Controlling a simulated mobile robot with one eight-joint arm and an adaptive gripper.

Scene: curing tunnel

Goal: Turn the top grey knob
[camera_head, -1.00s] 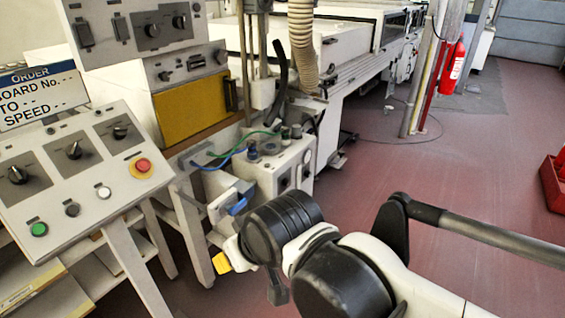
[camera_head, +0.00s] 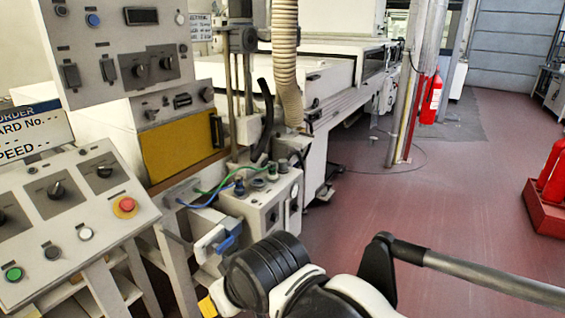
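A tall control panel (camera_head: 95,45) at the upper left carries dark knobs on a grey plate, a left knob (camera_head: 139,70) and a right knob (camera_head: 166,63). A small pale knob (camera_head: 180,18) sits higher on its right side. A lower sloped panel has more dark knobs, one in the middle (camera_head: 56,190) and one at the right (camera_head: 104,171). Grey caps (camera_head: 272,170) top a small box below the yellow panel. I cannot tell which is the top grey knob. My arm is at the bottom centre, apart from the panels.
The sloped panel has a red button (camera_head: 126,205) and a green button (camera_head: 13,274). A corrugated hose (camera_head: 285,60) hangs at the centre. Red extinguishers stand by a post (camera_head: 431,98) and at the right (camera_head: 553,175). Red floor (camera_head: 430,200) lies open at the right.

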